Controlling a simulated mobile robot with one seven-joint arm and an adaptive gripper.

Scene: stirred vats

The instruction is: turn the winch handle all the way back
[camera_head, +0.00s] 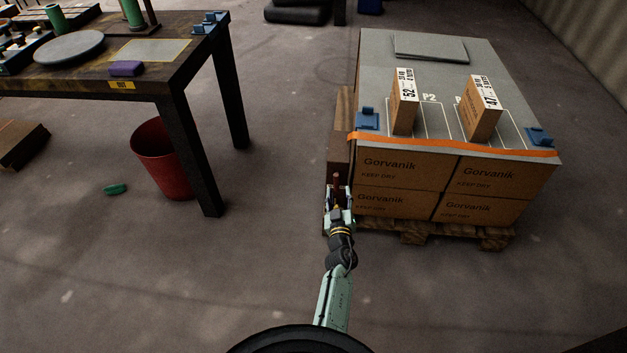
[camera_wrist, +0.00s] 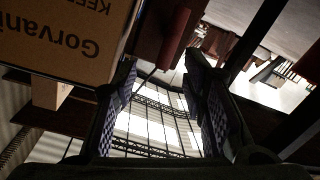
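The winch handle (camera_head: 337,182) shows in the head view as a small dark red upright grip beside the left side of the carton stack. In the wrist view its red grip (camera_wrist: 175,38) is near and just beyond my fingertips, with a thin dark rod running from its lower end. My gripper (camera_head: 338,198) is at the handle in the head view. In the wrist view my gripper (camera_wrist: 163,75) has its two fingers wide apart, with a gap between them and nothing clasped. The winch body is mostly hidden or too dark to make out.
Cartons marked Gorvanik (camera_head: 400,170) stand on a wooden pallet (camera_head: 415,232) close right of my gripper. Two small boxes stand on top, behind an orange strap (camera_head: 450,146). A table (camera_head: 140,80) and red bin (camera_head: 165,160) are left.

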